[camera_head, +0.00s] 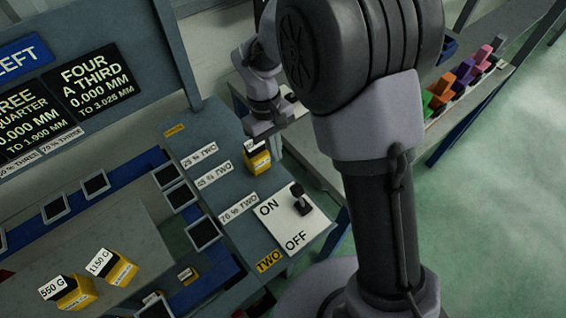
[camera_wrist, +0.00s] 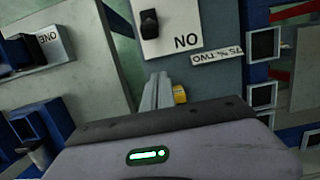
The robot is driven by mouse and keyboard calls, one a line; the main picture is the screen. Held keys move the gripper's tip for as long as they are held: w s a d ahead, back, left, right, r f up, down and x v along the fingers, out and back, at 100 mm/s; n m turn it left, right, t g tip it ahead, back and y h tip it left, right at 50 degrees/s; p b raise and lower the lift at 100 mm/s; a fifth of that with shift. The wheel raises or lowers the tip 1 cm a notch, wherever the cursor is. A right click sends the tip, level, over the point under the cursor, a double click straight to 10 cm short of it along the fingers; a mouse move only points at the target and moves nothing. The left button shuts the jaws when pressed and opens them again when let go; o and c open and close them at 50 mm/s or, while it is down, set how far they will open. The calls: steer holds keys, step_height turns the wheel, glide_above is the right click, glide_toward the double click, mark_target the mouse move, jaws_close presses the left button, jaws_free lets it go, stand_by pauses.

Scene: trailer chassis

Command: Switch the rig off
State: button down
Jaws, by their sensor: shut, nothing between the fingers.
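The switch is a white plate (camera_head: 281,229) marked ON and OFF with a black lever (camera_head: 299,196) standing on it. The lever's knob leans towards the ON side in the head view, though its exact position is hard to tell. In the wrist view the plate (camera_wrist: 175,22) and lever (camera_wrist: 149,22) show upside down at the top, with OFF out of frame. My gripper (camera_wrist: 158,92) is shut and empty, its fingers pointing towards the plate's ON edge and apart from the lever. In the head view its fingertips are hard to make out.
A yellow block (camera_head: 257,159) stands on the panel near my wrist. Yellow weights (camera_head: 113,268) and dark square trays (camera_head: 203,232) lie to the left. Coloured blocks (camera_head: 463,72) stand on a shelf at the right. Green floor (camera_head: 500,200) is clear at the right.

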mark_target(300, 196)
steer(key=f+b, duration=0.1)
steer(key=f, duration=0.2)
steer(key=s+f+b, duration=0.1)
steer(key=f, duration=0.2)
steer(key=d+f+b, duration=0.1)
steer(key=f, duration=0.2)
steer(key=shift+s+f+b, duration=0.2)
steer(key=shift+b, duration=0.15)
steer(key=s+d+r, duration=0.1)
steer(key=s+r, duration=0.1)
steer(key=shift+s+d+r, duration=0.25)
steer(key=shift+d+r, duration=0.05)
steer(key=shift+d, duration=0.1)
steer(key=shift+s+d+r, duration=0.1)
steer(key=shift+b, duration=0.35)
